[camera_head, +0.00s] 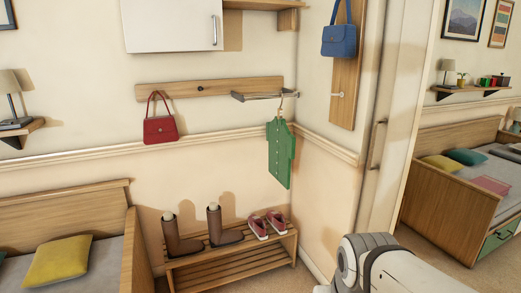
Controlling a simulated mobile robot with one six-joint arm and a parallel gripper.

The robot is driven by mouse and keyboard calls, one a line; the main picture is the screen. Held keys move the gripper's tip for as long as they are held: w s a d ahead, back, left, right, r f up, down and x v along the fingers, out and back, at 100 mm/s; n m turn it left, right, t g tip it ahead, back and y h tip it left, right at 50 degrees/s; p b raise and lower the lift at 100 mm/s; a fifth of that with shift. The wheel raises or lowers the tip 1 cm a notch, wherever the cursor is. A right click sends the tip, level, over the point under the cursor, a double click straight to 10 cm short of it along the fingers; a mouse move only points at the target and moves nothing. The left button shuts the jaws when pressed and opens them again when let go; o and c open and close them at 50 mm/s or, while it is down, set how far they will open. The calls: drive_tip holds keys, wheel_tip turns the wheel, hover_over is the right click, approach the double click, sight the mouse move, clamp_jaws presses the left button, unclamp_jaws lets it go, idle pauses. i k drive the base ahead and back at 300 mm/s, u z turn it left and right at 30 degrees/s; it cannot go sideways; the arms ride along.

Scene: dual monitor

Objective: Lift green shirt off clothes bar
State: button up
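The green shirt (281,153) hangs on a hanger near the corner of the room. The hanger hooks over a short clothes bar (265,96) that sticks out from the wall, and the shirt hangs near its right end. The shirt hangs clear above the shoe rack. A white part of my arm shows at the bottom right, below and to the right of the shirt and apart from it. My gripper is not visible.
A shoe rack (240,262) with boots (181,238) and red shoes (268,224) stands below the shirt. A red bag (160,129) hangs to the left and a blue bag (339,40) hangs on the right wall panel. A doorway opens at right toward a bed (440,186).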

sight(282, 144)
drive_tip(key=z, duration=0.15)
drive_tip(key=i, duration=2.85)
drive_tip(key=u, duration=0.25)
